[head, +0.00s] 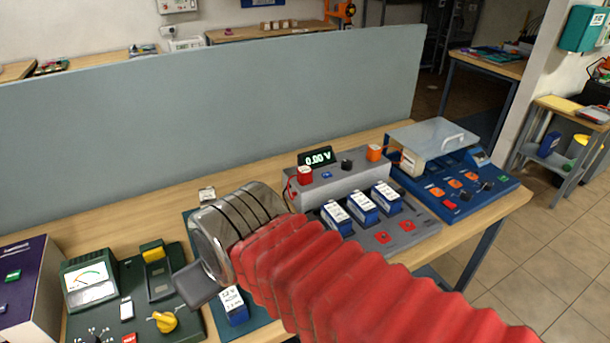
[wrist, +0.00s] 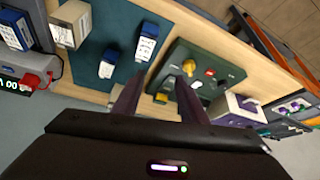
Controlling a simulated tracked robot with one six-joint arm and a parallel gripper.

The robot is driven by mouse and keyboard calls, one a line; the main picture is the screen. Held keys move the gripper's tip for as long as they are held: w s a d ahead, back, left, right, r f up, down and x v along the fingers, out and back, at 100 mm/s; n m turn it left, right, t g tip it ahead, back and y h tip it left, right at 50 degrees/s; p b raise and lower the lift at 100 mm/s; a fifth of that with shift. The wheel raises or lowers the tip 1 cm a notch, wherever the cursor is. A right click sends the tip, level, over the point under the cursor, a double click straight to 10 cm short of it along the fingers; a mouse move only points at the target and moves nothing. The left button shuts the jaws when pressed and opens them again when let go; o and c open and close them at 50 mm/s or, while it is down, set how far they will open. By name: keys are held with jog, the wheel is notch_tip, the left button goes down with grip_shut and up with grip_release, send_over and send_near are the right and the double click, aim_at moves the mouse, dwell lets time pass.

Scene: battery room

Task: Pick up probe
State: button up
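A red cylinder with a thin red lead (head: 304,175) sits at the left of the grey meter console, under a display reading 0.00 V. An orange cylinder (head: 374,152) sits at its right end. Either may be the probe; I cannot tell which. The red piece also shows at the far left of the wrist view (wrist: 29,81). My gripper (wrist: 158,86) has its two fingers apart with nothing visible between them. It is over the bench near the green analog-meter panel (wrist: 215,60), well away from both cylinders. In the head view my arm hides part of the bench.
The grey console (head: 335,184) has several blue-and-white battery blocks in front. A blue panel with a raised grey lid (head: 432,135) stands at right. A grey partition (head: 200,125) runs behind the bench. A blue battery block (head: 233,308) lies near my gripper.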

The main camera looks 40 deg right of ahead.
jog(key=o, duration=0.3)
jog(key=shift+w+a+f+m, duration=0.15)
jog(key=shift+f+m, duration=0.2)
jog(key=shift+m, duration=0.25)
jog(key=shift+o, duration=0.2)
jog(key=shift+w+f+m+y, duration=0.3)
jog(key=shift+m+y, duration=0.2)
jog(key=shift+m, duration=0.1)
jog(key=w+d+f+m+t+y, duration=0.1)
jog(key=w+d+m+t, duration=0.1)
jog(key=w+d+m, duration=0.6)
jog(key=w+d+f+m+t+y, duration=0.1)
jog(key=w+d+m+t, duration=0.3)
jog(key=m, duration=0.9)
jog(key=s+d+m+h, duration=0.2)
jog(key=d+m, duration=0.6)
jog(key=d, duration=0.4)
jog(key=s+d+f+m+t+h, duration=0.1)
jog(key=s+d+m+h, duration=0.2)
jog(key=d, duration=1)
jog(key=m+h, duration=0.2)
jog(key=m, duration=0.3)
jog(key=shift+s+f, duration=0.15)
jog(key=shift+f, duration=0.1)
jog(key=shift+d, duration=0.1)
